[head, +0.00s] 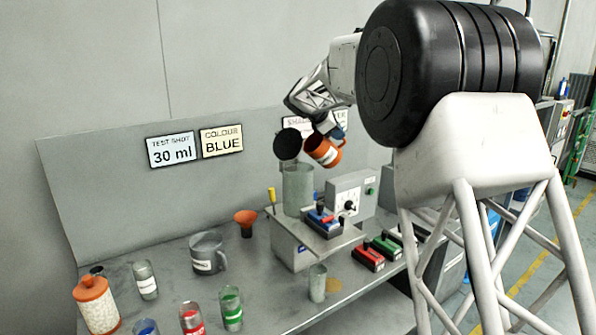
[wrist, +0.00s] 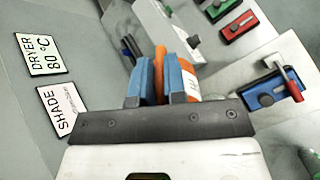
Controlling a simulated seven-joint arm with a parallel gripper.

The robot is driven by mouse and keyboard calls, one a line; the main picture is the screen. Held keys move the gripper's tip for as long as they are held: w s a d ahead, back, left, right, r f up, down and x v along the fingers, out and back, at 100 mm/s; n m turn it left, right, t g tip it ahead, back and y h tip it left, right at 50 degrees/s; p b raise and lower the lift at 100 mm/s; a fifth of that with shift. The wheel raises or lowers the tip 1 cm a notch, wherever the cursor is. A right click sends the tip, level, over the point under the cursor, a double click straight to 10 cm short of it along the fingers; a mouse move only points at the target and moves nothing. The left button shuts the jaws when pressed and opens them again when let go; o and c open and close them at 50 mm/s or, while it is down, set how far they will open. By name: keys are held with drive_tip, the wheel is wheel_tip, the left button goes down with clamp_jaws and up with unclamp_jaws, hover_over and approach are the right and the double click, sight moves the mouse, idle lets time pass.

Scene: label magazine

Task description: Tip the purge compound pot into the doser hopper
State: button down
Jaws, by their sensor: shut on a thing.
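An orange pot (head: 323,152) with a white label hangs tilted in my gripper (head: 334,131), just above and right of the hopper's top. The label is too small to read. In the wrist view, the blue fingers of my gripper (wrist: 161,82) are shut on the pot's orange handle (wrist: 159,62), and part of the labelled body (wrist: 192,80) shows beside them. The doser hopper (head: 298,188) is an upright grey-green cylinder on the doser base (head: 293,250). A dark round lid (head: 289,143) stands raised at its rim. The hopper's inside is hidden, and no falling material shows.
A grey mug (head: 207,253), an orange funnel (head: 246,221), a jar with an orange lid (head: 97,304) and several labelled containers stand on the bench at left. A clear cup (head: 317,282) stands in front. A control box (head: 352,197) is close right of the hopper.

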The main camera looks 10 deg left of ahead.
sight(328, 147)
drive_tip(key=shift+s+a+t+h+p, duration=0.25)
drive_tip(key=shift+t+h+p, duration=0.15)
drive_tip(key=shift+p, duration=0.05)
idle(0.6)
drive_tip(key=shift+s+a+r+t+h+p, duration=0.4)
drive_tip(key=shift+a+r+t+h+p, duration=0.1)
drive_tip(key=shift+r+h+p, duration=0.15)
idle(0.6)
drive_tip(key=shift+s+a+f+t+h+p, duration=0.25)
drive_tip(key=shift+s+a+t+h+p, duration=0.3)
drive_tip(key=shift+h, duration=0.2)
idle(0.7)
drive_tip(key=shift+s+a+r+t+h+p, duration=0.2)
drive_tip(key=shift+s+a+t+h+p, duration=0.1)
drive_tip(key=shift+s+a, duration=0.25)
drive_tip(key=shift+s+a+r+t+h+p, duration=0.25)
drive_tip(key=shift+s+a+h, duration=0.1)
drive_tip(key=shift+a, duration=0.3)
drive_tip(key=shift+s+a+r+t+h+p, duration=0.2)
drive_tip(key=shift+s+a+t+h+p, duration=0.45)
drive_tip(key=shift+a+h, duration=0.1)
drive_tip(key=shift+s+a+r+t+h+p, duration=0.15)
drive_tip(key=shift+s+a+t+h+p, duration=0.35)
drive_tip(key=shift+a+t+h, duration=0.2)
idle(1.6)
